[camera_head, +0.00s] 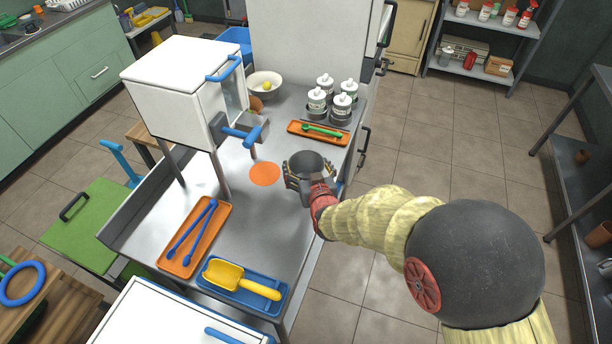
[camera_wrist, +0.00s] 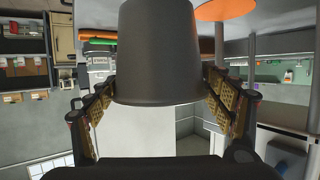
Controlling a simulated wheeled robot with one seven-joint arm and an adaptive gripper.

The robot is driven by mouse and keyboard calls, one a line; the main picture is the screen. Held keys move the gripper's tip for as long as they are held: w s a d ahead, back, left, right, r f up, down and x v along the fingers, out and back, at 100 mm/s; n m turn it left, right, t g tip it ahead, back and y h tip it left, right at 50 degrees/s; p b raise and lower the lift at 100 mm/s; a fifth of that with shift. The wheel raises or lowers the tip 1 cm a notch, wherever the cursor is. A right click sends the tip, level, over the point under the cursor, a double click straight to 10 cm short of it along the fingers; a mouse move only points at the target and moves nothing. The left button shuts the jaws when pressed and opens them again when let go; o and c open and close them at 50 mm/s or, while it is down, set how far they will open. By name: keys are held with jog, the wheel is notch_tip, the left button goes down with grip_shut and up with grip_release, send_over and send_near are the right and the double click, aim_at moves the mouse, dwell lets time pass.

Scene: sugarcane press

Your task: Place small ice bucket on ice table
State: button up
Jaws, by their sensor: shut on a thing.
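A small dark grey bucket (camera_head: 306,164) is held in my gripper (camera_head: 308,182) near the right edge of the steel ice table (camera_head: 255,215). In the wrist view the bucket (camera_wrist: 157,55) fills the upper middle, with a finger of my gripper (camera_wrist: 160,105) pressed to each side. I cannot tell whether the bucket's base touches the table top. An orange round spot (camera_head: 264,173) lies on the table just left of the bucket; it also shows in the wrist view (camera_wrist: 226,9). The bucket looks upright and its open top faces the head camera.
A white machine with blue handles (camera_head: 180,90) stands on legs over the table's left. Orange trays with blue tongs (camera_head: 195,235) and a green spoon (camera_head: 318,132), a blue tray with a yellow scoop (camera_head: 240,280), several white-topped bottles (camera_head: 342,105) and a bowl (camera_head: 264,86) surround the clear middle.

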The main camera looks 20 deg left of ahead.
aim_at(303, 167)
jog(key=shift+w+a+f, duration=0.15)
jog(key=shift+w+f, duration=0.15)
jog(key=shift+f, duration=0.1)
jog(key=shift+w+f+b, duration=0.15)
jog(key=shift+f+b, duration=0.75)
jog(key=shift+f, duration=0.7)
jog(key=shift+f, duration=0.15)
jog(key=o, duration=1.7)
jog(key=shift+c, duration=0.2)
jog(key=shift+r, duration=0.2)
jog(key=p+v, duration=0.3)
jog(key=v, duration=0.9)
